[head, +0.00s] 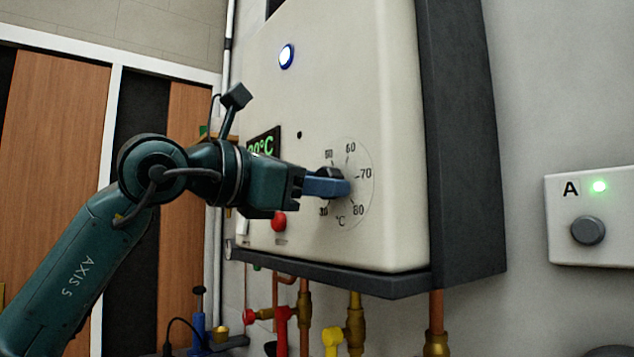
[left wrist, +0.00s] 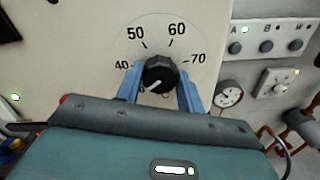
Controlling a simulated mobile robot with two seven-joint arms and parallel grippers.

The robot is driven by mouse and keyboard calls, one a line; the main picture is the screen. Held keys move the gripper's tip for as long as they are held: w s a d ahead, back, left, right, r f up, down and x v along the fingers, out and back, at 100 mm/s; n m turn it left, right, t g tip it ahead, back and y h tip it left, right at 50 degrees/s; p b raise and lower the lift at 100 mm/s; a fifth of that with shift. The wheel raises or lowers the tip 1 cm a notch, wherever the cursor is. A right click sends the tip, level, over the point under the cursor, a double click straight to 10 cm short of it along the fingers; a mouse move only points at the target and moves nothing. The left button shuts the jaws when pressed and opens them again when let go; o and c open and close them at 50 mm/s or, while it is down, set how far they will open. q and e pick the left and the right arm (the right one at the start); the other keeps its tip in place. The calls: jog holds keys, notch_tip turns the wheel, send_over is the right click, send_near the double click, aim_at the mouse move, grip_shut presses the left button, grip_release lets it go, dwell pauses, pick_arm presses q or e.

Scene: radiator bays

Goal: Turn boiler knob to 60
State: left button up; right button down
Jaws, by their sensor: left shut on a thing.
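The black boiler knob (left wrist: 160,70) sits at the centre of a round scale on the white boiler (head: 385,80). In the left wrist view the scale shows 40, 50, 60 and 70, and a pale mark on the knob points to the lower left, below the 40. My left gripper (head: 345,187) has its blue fingers on both sides of the knob and is shut on it; the fingers also show in the left wrist view (left wrist: 160,88). In the head view the fingers hide most of the knob. My right gripper is not in view.
A green digital display (head: 264,145) is partly hidden by my arm; its first digit is unclear. A red button (head: 279,221) is below my gripper. Pipes and valves (head: 355,325) hang under the boiler. Panel A (head: 588,231) is on the right wall.

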pick_arm(q)
jog(key=shift+m+p, duration=2.05)
jog(key=shift+m, duration=12.95)
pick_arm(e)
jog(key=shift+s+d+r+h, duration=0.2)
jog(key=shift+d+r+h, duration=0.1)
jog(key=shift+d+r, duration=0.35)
pick_arm(q)
jog(key=o, duration=1)
